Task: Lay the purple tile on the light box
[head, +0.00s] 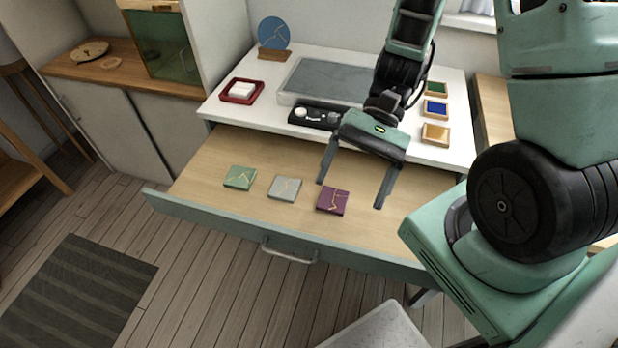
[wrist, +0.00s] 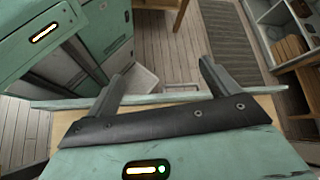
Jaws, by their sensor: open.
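The purple tile (head: 333,200) with gold seams lies flat in the open drawer (head: 215,172), the rightmost of three tiles in a row. The light box (head: 325,82) is a flat grey panel with a pale frame on the white desktop behind the drawer. My gripper (head: 349,195) is open, its two fingers spread and pointing toward the drawer front. In the head view the purple tile shows between and just left of the fingertips; I cannot tell the height gap. In the wrist view the open fingers (wrist: 165,72) show with nothing between them, and no tile is visible.
A green tile (head: 240,177) and a grey tile (head: 285,188) lie left of the purple one. A black tray (head: 314,117) sits before the light box. A red tray (head: 242,91) stands left, several small colour trays (head: 435,108) right, a blue disc (head: 274,33) behind.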

